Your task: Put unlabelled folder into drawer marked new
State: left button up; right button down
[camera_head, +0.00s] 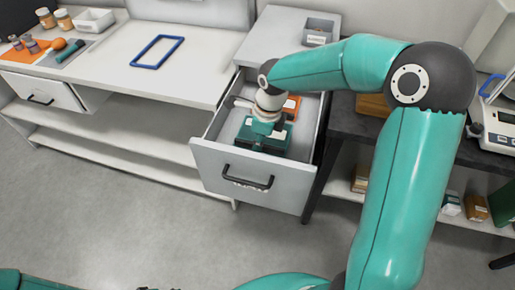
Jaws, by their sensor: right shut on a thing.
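A dark part at the bottom edge may be my left gripper (162,288).
The white bench (110,62) holds a blue frame (157,51), jars and an orange mat (22,52). A grey bin (318,32) stands behind the drawer. Another drawer (42,92) is at left. A scale (497,128) stands on the dark table at right.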

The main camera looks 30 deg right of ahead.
jog(key=shift+f, duration=1.55)
jog(key=c, duration=1.2)
grip_release()
jog(key=r, duration=0.4)
jog(key=s+r, duration=0.1)
jog(key=r, duration=0.3)
jog(key=d+r, duration=0.1)
jog(key=r, duration=0.3)
jog(key=shift+s, duration=0.2)
